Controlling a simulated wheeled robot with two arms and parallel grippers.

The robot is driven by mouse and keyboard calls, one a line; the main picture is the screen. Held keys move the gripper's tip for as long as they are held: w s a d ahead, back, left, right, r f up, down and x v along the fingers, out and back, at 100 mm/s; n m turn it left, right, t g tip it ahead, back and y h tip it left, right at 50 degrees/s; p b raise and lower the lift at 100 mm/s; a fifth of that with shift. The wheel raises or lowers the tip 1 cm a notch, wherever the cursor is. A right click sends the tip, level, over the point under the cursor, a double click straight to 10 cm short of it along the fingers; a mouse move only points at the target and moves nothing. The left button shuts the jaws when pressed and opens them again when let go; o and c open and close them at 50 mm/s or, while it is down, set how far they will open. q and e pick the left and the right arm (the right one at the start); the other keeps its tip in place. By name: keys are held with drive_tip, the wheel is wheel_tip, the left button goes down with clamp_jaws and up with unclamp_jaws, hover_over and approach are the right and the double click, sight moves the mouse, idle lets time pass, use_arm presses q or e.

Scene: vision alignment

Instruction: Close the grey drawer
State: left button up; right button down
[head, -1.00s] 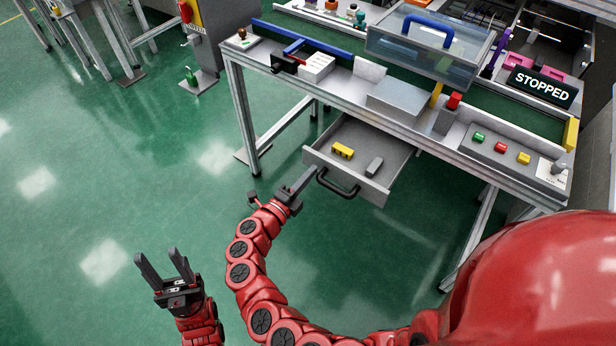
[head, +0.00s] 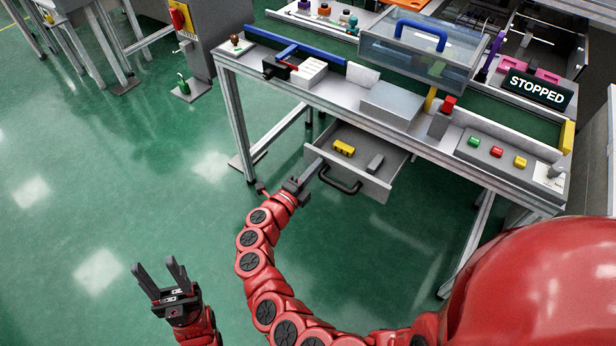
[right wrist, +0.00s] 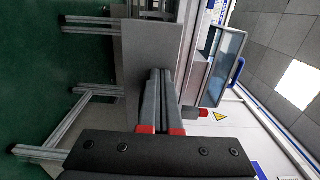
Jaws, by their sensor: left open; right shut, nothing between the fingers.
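The grey drawer (head: 374,188) hangs under the workbench and is partly open. My right gripper (head: 319,164) is shut and empty. Its fingertips are at the front panel, left of the handle, seemingly touching it. In the right wrist view the shut fingers (right wrist: 161,74) point at the grey front panel (right wrist: 136,62). My left gripper (head: 156,265) is open and empty over the floor, away from the bench.
The workbench (head: 325,98) carries a clear box with a blue handle (head: 415,55), several coloured buttons (head: 497,151) and a STOPPED sign (head: 537,87). A bench leg (head: 236,125) stands left of the drawer. The green floor (head: 110,190) at left is clear.

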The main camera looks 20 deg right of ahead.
sight(346, 140)
drive_tip(key=b+x, duration=0.5)
drive_tip(key=x, duration=1.2)
drive_tip(key=shift+a, duration=0.1)
